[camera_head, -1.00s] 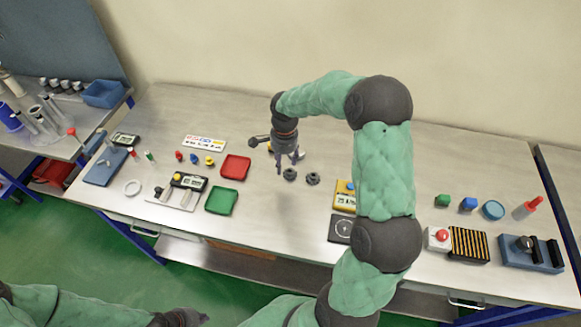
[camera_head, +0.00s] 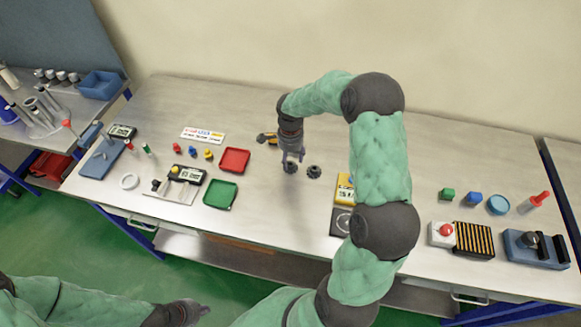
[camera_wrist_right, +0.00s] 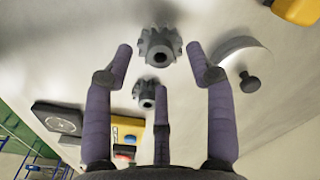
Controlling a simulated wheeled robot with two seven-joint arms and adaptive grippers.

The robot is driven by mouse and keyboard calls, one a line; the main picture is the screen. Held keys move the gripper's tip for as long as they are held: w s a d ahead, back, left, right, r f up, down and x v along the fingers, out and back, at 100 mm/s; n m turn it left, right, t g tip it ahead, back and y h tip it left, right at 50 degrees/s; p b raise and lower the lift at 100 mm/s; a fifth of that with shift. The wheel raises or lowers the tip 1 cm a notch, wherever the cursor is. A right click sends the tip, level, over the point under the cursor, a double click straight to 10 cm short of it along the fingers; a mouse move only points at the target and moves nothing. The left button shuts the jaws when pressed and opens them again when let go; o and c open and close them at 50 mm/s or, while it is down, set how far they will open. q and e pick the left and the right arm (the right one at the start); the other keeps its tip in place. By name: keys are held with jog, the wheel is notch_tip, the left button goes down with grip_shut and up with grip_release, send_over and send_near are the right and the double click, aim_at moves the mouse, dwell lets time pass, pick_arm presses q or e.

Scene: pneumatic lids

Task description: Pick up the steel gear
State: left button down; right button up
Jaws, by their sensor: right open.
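Two dark grey toothed gears lie on the steel bench. The left gear (camera_head: 290,168) is just under my right gripper (camera_head: 292,157), and in the right wrist view this gear (camera_wrist_right: 160,46) sits between the spread fingertips (camera_wrist_right: 160,58). My right gripper is open, pointing down, and I see no finger clearly touching the gear. The second gear (camera_head: 314,172) lies a little to the right; it also shows in the right wrist view (camera_wrist_right: 145,92). I cannot tell by look which is steel. My left gripper (camera_head: 190,312) is low at the front, its fingers unclear.
A red tray (camera_head: 235,160) and a green tray (camera_head: 220,195) lie left of the gears. A yellow meter (camera_head: 344,188) is to the right. A pale disc with a dark knob (camera_wrist_right: 250,82) lies close to the right finger in the wrist view.

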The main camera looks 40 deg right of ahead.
notch_tip(320, 180, down, 2)
jog(key=shift+f, duration=0.25)
jog(key=shift+c, duration=0.3)
grip_shut()
jog(key=shift+r, duration=0.15)
